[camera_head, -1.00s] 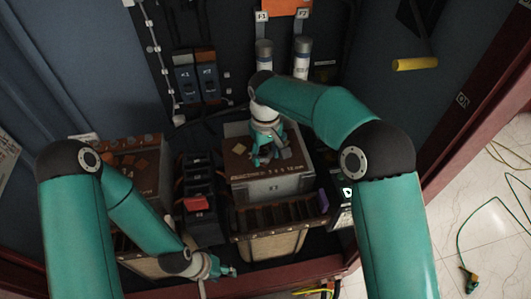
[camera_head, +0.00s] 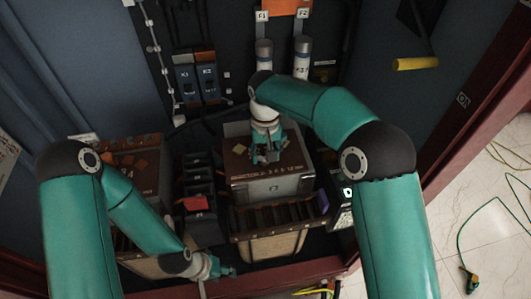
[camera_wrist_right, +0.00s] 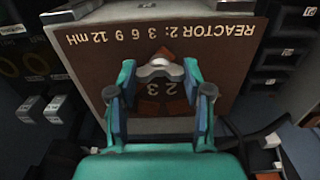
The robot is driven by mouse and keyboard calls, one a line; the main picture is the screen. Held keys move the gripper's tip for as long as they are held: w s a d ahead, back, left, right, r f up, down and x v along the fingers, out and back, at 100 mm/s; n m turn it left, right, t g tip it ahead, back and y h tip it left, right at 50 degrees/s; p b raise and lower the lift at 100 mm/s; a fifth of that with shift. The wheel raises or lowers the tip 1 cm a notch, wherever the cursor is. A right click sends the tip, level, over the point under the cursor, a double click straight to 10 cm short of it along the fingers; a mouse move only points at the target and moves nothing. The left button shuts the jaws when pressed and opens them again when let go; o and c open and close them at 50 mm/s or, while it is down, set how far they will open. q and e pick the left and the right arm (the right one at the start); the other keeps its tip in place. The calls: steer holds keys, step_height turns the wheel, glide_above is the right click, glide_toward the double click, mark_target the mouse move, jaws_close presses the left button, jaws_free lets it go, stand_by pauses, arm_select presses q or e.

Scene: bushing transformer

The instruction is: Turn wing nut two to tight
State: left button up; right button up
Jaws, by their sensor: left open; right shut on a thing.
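Reactor two is a box with a brown top panel (camera_wrist_right: 210,50), lettered "REACTOR 2: 3 6 9 12 mH". It stands in the middle of the cabinet in the head view (camera_head: 240,160). My right gripper (camera_wrist_right: 160,72) is over this panel, its fingers closed on both sides of a pale grey wing nut (camera_wrist_right: 160,66). In the head view my right gripper (camera_head: 266,158) points down at the panel and hides the nut. Orange patches and digits show around the nut. My left gripper (camera_head: 228,271) is open and empty, low at the cabinet's front edge.
Another brown-topped reactor (camera_head: 148,165) stands to the left. Between the two is a black stack with a red part (camera_head: 195,203). Fuse cylinders (camera_head: 302,58) stand behind. A yellow handle (camera_head: 415,63) is at upper right. A green cable (camera_head: 462,235) lies on the floor.

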steer(key=o, duration=1.2)
steer(key=shift+c, duration=0.2)
steer(key=shift+r, duration=0.15)
step_height(320, 180, up, 12)
steer(key=shift+f, duration=0.2)
